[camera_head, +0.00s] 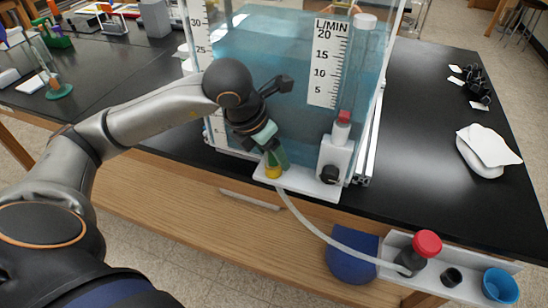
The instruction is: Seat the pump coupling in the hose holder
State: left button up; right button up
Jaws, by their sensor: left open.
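My left gripper (268,145) points down at the front of the water tank, open, its pale green fingers just above a white bracket (318,187). A small yellow and green fitting (273,171) stands at the bracket's left end, right under the fingers; it looks like the coupling, but I cannot tell whether it is fully seated. The fingers partly hide it. A pale hose (320,235) runs from beside this fitting down to a dark part with a red knob (427,243) on a white shelf. My right gripper is out of view.
The clear tank (275,60) holds bluish water. A flow gauge with a black knob (329,175) stands right of the fitting. The white shelf (455,292) carries a blue cup (499,286); a blue round object (353,258) is beside it.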

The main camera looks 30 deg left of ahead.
pick_arm(q)
grip_shut()
dwell(0.6)
